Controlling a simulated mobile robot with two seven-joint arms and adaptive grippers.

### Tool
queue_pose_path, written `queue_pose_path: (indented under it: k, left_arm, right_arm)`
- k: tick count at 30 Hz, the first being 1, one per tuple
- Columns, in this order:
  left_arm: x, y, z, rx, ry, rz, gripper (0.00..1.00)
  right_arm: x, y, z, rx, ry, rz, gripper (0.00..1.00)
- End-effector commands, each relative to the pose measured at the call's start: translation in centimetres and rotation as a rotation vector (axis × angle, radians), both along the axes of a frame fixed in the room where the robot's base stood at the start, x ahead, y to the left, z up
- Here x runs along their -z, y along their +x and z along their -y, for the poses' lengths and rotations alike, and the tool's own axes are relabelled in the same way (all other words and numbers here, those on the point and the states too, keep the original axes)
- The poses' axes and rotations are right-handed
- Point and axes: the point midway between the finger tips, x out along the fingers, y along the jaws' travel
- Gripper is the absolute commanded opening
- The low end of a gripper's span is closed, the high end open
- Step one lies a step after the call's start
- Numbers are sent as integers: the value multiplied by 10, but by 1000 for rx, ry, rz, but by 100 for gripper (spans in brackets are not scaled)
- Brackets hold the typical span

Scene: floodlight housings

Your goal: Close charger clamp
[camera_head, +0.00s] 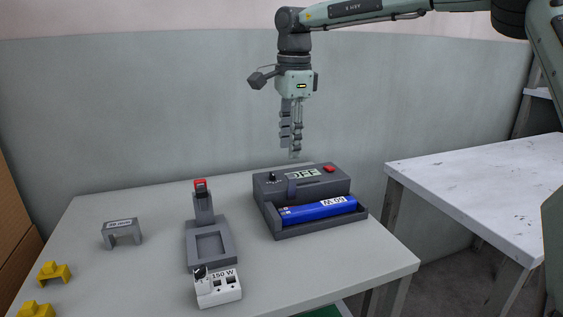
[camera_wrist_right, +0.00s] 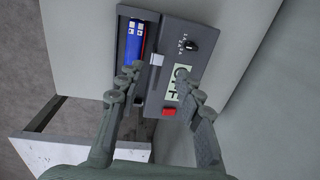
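The dark grey charger (camera_head: 326,180) sits at the right of the near table, its display reading OFF. A blue battery (camera_head: 318,210) lies in its front bay. A small grey clamp piece (camera_head: 291,189) stands at the edge between the bay and the panel; in the right wrist view the clamp piece (camera_wrist_right: 157,59) is light grey beside the battery (camera_wrist_right: 134,42). I cannot tell if it is closed. My right gripper (camera_head: 294,150) points down above the charger, empty. In the right wrist view its fingers (camera_wrist_right: 160,74) are apart over the panel. My left gripper is out of view.
A grey fixture (camera_head: 190,246) with an upright red-tipped lever (camera_head: 202,196) stands left of the charger. A white 150 W block (camera_head: 218,288), a grey bracket (camera_head: 121,234) and yellow pieces (camera_head: 54,272) are also on the table. A white table (camera_head: 480,190) stands at right.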

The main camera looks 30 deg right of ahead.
Motion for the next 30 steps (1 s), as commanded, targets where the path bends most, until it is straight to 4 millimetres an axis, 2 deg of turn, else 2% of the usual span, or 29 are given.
queue_pose_path:
  k: [3, 9, 15, 22, 30]
  left_arm:
    - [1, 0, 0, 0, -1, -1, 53]
    - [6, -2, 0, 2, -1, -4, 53]
    - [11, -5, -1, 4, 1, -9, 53]
    - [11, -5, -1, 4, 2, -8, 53]
    - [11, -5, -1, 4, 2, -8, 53]
  right_arm:
    - [21, 1, 0, 1, 1, -5, 36]
    - [51, 4, 1, 0, 1, -4, 36]
    - [63, 5, 1, 1, 0, -1, 36]
    - [64, 5, 1, 1, 0, -1, 36]
    - [63, 5, 1, 1, 0, 0, 4]
